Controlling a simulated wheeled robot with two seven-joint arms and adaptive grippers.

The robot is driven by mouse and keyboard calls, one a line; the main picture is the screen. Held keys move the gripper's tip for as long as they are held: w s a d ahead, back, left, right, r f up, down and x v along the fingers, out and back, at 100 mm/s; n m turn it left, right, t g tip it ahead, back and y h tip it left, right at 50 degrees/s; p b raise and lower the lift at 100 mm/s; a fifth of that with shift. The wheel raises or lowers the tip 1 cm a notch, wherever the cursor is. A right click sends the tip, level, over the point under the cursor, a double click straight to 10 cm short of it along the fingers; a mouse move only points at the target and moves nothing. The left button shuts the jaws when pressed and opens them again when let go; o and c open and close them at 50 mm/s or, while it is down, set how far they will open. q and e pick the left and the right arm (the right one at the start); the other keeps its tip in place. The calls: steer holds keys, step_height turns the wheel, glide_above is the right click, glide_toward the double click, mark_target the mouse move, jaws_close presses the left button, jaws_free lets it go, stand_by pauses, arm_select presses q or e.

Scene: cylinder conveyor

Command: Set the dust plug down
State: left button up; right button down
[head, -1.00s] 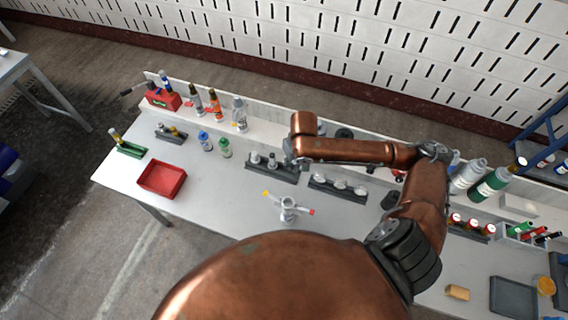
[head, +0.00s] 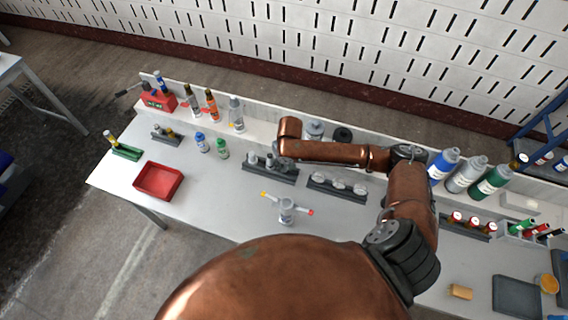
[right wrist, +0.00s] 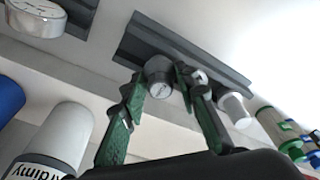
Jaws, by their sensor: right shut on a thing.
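My right gripper (right wrist: 160,82) is shut on a grey round plug (right wrist: 159,76), seen between its green fingers in the right wrist view. The plug is over or at the dark rack (right wrist: 205,62); I cannot tell whether it touches. A pale cylinder (right wrist: 234,110) is beside the right finger, at the rack. In the head view the dark rack (head: 262,175) lies below the end of my right arm, with small grey pieces on it. The gripper's fingers are mostly hidden there by the wrist. My left gripper is not in view.
A second dark rack (head: 338,192) with several round pieces lies to the right. A fitting (head: 287,209) with yellow and red ends stands in front. A red tray (head: 158,180) is at left. Small blue-capped (head: 202,143) and green-capped (head: 222,149) bottles stand left of the first rack.

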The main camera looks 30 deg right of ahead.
mark_target(286, 170)
steer(key=shift+f, duration=0.1)
steer(key=shift+f+p, duration=0.3)
steer(key=shift+f, duration=0.2)
steer(key=c, duration=1.5)
jaws_free()
steer(key=shift+r, duration=0.1)
steer(key=shift+r+b, duration=0.3)
step_height(286, 170, up, 12)
steer(key=s+p, duration=0.1)
steer(key=shift+s+r+p, duration=0.15)
steer(key=shift+s+p, duration=0.2)
steer(key=shift+s, duration=0.05)
steer(key=shift+a, duration=0.1)
